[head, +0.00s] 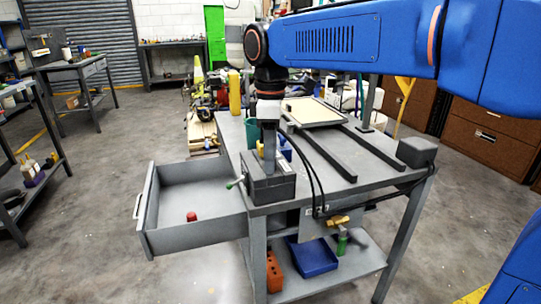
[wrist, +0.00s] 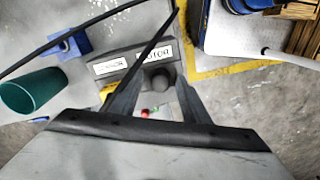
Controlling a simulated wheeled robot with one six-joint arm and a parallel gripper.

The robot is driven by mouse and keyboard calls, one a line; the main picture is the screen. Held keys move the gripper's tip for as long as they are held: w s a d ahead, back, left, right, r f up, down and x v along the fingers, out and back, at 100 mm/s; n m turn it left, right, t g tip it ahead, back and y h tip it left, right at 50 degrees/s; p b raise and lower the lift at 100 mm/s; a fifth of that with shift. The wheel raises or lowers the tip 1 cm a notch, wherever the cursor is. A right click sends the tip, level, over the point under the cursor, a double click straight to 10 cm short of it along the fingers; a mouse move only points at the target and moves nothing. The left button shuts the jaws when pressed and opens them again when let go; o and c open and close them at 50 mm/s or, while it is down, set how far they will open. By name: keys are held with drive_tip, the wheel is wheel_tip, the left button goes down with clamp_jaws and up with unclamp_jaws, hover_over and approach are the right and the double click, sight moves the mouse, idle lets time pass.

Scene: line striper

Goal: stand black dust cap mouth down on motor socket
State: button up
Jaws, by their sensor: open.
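In the wrist view, a round black piece, likely the black dust cap (wrist: 158,76), sits just below the MOTOR label (wrist: 155,55) on the dark connector panel (wrist: 130,53). The motor socket itself is hidden, so I cannot tell how the cap is seated on it. My gripper (wrist: 160,82) is open, with one finger on each side of the cap. I cannot tell whether the fingers touch it. In the head view my gripper (head: 269,158) points down at the grey box (head: 271,188) near the bench's front left corner; the cap is not distinguishable there.
A yellow piece (wrist: 107,91) sits below the SENSOR label (wrist: 110,66). A green cup (wrist: 30,92) and a blue block (wrist: 68,44) stand nearby. An open drawer (head: 205,235) holds a red piece (head: 191,216). A black cable (wrist: 90,22) passes close to my gripper.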

wheel_tip(320, 180, up, 12)
drive_tip(key=s+d+f+m+t, duration=0.1)
drive_tip(key=s+d+f+m, duration=0.35)
drive_tip(key=d, duration=0.35)
drive_tip(key=s+d+f+m+t, duration=0.1)
drive_tip(key=s+d+f+m, duration=0.35)
drive_tip(key=d, duration=0.45)
drive_tip(key=s+d+f+m+t, duration=0.1)
drive_tip(key=s+d+f+m, duration=0.3)
drive_tip(key=f, duration=0.5)
drive_tip(key=s+d+f+m+t, duration=0.1)
drive_tip(key=s+d+f+m, duration=0.2)
drive_tip(key=s+d+f, duration=0.3)
wheel_tip(320, 180, down, 4)
drive_tip(key=shift+s+r+m+t, duration=0.15)
drive_tip(key=shift+s+m+t, duration=0.25)
drive_tip(key=shift+s, duration=0.45)
drive_tip(key=shift+a, duration=0.1)
